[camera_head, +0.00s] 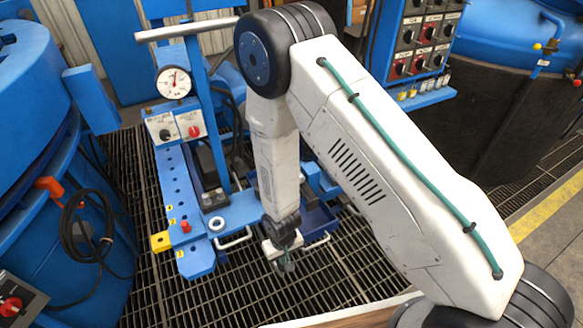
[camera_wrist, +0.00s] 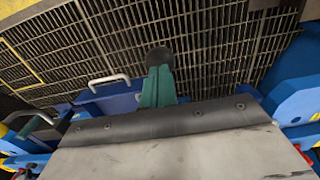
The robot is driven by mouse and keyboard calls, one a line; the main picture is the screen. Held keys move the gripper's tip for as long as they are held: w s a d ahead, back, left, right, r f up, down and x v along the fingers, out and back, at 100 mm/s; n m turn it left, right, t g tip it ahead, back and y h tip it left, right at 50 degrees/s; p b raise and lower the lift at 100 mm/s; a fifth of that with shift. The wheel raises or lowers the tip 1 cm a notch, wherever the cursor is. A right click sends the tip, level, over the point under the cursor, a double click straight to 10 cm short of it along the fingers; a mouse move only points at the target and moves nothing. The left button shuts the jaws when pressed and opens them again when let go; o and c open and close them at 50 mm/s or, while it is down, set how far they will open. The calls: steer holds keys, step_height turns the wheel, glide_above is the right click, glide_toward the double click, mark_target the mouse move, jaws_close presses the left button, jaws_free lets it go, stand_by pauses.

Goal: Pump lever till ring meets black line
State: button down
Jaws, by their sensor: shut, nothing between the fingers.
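My gripper (camera_head: 287,265) hangs over the floor grating in front of the blue pump frame, low in the head view. In the wrist view its teal fingers (camera_wrist: 158,72) are together with nothing held. A long grey bar (camera_head: 185,29) lies across the top of a blue upright and may be the lever. A round white gauge (camera_head: 174,82) with a needle is below it. A pale ring (camera_head: 216,223) sits on the blue base. I cannot make out a black line.
A panel with a black knob and a red knob (camera_head: 194,132) is under the gauge. Bent metal handles (camera_head: 234,240) stick out from the base, close to my gripper. A blue tank (camera_head: 45,200) with a coiled black cable is at left. Open grating (camera_head: 220,290) lies in front.

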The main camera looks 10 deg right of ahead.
step_height(320, 180, up, 10)
steer(key=w, duration=0.2)
steer(key=shift+w+a+r, duration=0.25)
steer(key=shift+a, duration=0.05)
